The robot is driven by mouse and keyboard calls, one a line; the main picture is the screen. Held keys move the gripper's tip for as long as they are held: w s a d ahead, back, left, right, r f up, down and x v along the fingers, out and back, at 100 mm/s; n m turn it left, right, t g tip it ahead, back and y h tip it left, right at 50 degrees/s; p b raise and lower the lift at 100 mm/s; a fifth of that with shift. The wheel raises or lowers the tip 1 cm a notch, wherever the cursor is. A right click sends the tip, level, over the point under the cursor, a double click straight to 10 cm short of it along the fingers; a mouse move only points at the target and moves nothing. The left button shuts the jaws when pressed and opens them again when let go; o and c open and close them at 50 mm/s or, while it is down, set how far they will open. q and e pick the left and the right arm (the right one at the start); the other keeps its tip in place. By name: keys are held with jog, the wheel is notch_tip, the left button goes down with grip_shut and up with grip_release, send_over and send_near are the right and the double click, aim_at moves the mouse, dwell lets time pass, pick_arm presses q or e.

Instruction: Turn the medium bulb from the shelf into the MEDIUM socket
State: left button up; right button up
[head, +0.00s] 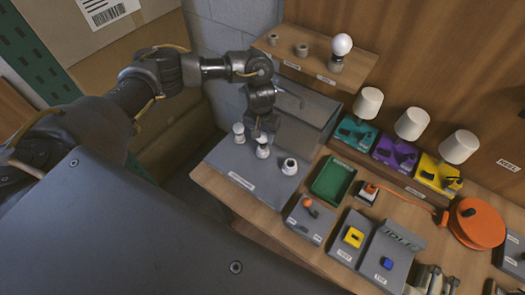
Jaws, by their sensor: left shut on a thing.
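A grey socket board (225,165) on the table bears three white sockets in a row. My left gripper (263,137) points down over the middle socket (262,152). It is shut on the medium bulb, which is mostly hidden by the fingers; I cannot tell whether the bulb touches the socket. The left socket (239,138) has a small white top, perhaps a bulb. The right socket (289,167) looks empty. On the wooden shelf (315,65), the two smaller holders are empty, including the middle one (301,49). My right gripper is not in view.
A large white bulb (341,45) stands in its holder on the shelf. A grey bin (305,108) is just behind the board. A green tray (332,180) lies to the right. White-shaded lamps (411,124) and an orange cord reel (475,222) stand farther right.

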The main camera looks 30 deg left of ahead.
pick_arm(q)
jog(key=shift+f, duration=0.4)
dwell(0.6)
jog(key=shift+f+p, duration=0.15)
jog(key=shift+p, duration=0.15)
dwell(0.5)
jog(key=o, duration=0.3)
jog(key=c, duration=0.3)
jog(key=shift+s+f, duration=0.15)
dwell(0.5)
